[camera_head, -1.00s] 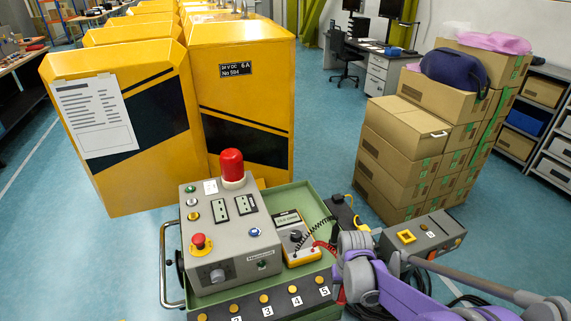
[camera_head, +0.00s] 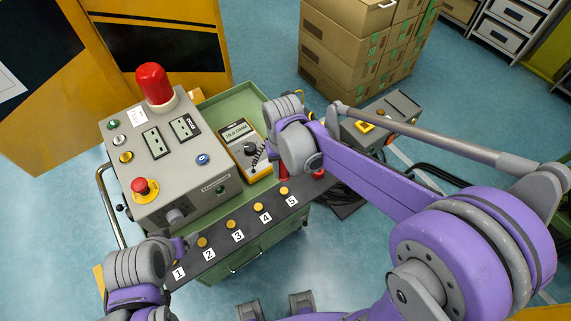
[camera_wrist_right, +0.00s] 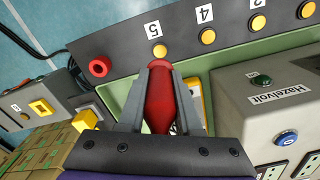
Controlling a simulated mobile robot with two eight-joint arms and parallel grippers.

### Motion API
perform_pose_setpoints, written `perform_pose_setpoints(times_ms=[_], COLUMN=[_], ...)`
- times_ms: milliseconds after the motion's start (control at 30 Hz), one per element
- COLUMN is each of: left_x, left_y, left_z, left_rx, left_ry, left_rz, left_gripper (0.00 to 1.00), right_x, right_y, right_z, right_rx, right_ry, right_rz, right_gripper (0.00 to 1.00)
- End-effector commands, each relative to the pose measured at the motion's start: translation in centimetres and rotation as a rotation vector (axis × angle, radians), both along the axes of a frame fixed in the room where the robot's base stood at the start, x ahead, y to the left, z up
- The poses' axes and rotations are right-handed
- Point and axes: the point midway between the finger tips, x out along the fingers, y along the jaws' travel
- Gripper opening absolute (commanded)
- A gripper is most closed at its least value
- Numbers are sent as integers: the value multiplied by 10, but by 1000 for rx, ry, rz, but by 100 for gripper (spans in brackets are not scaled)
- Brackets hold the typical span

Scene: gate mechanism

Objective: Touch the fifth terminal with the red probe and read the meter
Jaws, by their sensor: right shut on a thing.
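The red probe (camera_wrist_right: 160,97) is clamped between the fingers of my right gripper (camera_wrist_right: 165,72). Its tip points at the fifth terminal (camera_wrist_right: 160,51), a brass button by label 5, and is very close; I cannot tell whether they touch. In the head view the right arm reaches over from the right, with a bit of the red probe (camera_head: 283,173) just behind terminal 5 (camera_head: 284,190). The yellow meter (camera_head: 262,170) lies in the green tray; its display is too small to read surely. My left gripper (camera_head: 180,244) is by terminal 1, its fingers mostly hidden.
Terminals 1 to 4 line the dark strip (camera_head: 221,246) along the cart's front. The grey control box (camera_head: 170,170) with a red beacon (camera_head: 155,84) stands left of the meter. A red button (camera_wrist_right: 99,67) is beside terminal 5. Cartons (camera_head: 345,45) stand behind.

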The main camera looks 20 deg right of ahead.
Motion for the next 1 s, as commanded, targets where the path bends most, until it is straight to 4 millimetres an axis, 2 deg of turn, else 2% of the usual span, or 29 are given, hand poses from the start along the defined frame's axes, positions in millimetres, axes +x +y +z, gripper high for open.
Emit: perform_pose_setpoints(times_ms=[533, 700, 1000], left_x=[-12, -14, -13], left_y=[0, 0, 0], left_z=[-40, -45, -44], left_rx=[0, 0, 0], left_ry=[23, 25, 25], left_rz=[0, 0, 0], left_gripper=[83, 83, 83], right_x=[-1, 0, 1], right_y=[0, 0, 0], right_z=[-53, -59, -58], right_rx=[0, 0, 0], right_ry=[1, 0, -1], right_rz=[0, 0, 0], right_gripper=[0, 0, 0])
